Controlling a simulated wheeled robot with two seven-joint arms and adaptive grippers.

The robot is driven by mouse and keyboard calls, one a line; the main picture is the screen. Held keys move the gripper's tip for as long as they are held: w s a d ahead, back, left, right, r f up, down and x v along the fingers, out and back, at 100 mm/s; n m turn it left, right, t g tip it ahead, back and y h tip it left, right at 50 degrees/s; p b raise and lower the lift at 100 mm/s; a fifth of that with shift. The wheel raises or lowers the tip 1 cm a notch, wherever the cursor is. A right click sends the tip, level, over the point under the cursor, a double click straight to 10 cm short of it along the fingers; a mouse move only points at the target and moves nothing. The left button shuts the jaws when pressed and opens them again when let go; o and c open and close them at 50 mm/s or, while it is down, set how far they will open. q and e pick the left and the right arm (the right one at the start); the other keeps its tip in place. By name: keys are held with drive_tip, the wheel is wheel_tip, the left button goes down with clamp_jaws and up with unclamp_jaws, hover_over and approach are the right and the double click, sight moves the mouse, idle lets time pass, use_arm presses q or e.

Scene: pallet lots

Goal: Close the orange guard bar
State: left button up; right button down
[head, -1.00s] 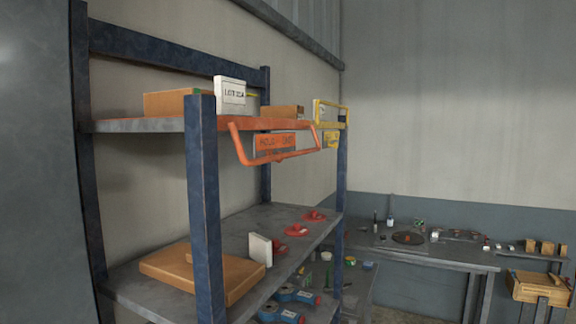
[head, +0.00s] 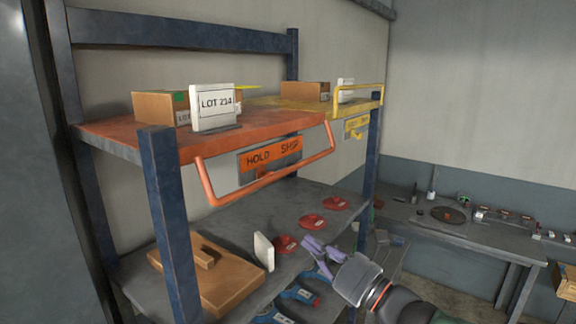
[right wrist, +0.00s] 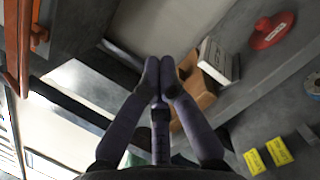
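The orange guard bar (head: 270,182) hangs out and below the front edge of the orange upper shelf (head: 110,138). An orange "HOLD SHIP" sign (head: 270,157) sits behind it. In the right wrist view, orange bar-like parts (right wrist: 24,55) show at the upper left. My right gripper (head: 308,242) is in front of the lower shelf, below and to the right of the bar and apart from it. Its purple fingers meet at the tips in the right wrist view (right wrist: 160,62), with nothing visible between them. My left gripper is not in view.
A yellow guard bar (head: 362,88) stands raised at the neighbouring yellow section. A white "LOT 214" card (head: 213,107) and a cardboard box (head: 160,107) stand on the orange shelf. A blue post (head: 168,215) rises at the front left.

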drive_tip(key=s+r+n+g+y, duration=0.1)
drive_tip(key=s+r+n+y, duration=0.2)
drive_tip(key=s+r+n, duration=0.4)
drive_tip(key=w+a+r+p, duration=0.4)
drive_tip(key=w+a+r, duration=0.1)
drive_tip(key=w+r, duration=0.1)
drive_tip(key=shift+a+r+m+p, duration=0.25)
drive_tip(key=shift+r+m+p, duration=0.05)
drive_tip(key=shift+p, duration=0.1)
drive_tip(key=shift+d, duration=0.1)
